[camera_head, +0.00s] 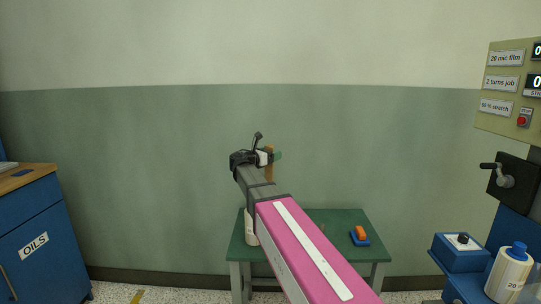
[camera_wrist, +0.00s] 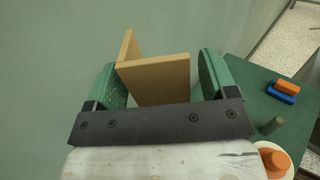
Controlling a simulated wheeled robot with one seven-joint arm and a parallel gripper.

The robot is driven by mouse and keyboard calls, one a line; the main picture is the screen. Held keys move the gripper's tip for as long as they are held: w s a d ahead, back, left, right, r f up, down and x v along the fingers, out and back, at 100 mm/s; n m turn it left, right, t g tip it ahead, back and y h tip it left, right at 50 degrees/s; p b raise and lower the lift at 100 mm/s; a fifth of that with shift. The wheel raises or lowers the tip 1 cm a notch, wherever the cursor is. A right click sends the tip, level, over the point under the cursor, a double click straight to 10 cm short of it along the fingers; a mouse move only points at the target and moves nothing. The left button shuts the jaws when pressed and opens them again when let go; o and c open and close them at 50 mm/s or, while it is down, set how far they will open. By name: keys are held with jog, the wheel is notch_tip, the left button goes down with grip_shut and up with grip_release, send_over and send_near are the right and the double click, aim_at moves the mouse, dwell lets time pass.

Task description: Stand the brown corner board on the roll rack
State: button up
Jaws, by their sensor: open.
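The brown corner board (camera_wrist: 155,78), an L-shaped tan piece, is between the green fingers of my gripper (camera_wrist: 163,82) in the wrist view. My gripper is open, with a gap between the board and the right finger; whether the left finger touches the board I cannot tell. In the head view the board (camera_head: 269,172) shows as a narrow upright strip at the end of my arm, above the green table (camera_head: 335,218). The board's foot is hidden.
An orange-and-blue item (camera_head: 360,236) lies on the table's right side. A blue OILS cabinet (camera_head: 35,240) is at left. A wrapping machine with a control panel (camera_head: 510,90) and a film roll (camera_head: 509,275) are at right.

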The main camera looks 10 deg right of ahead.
jog(key=v, duration=1.2)
jog(key=shift+s, duration=0.1)
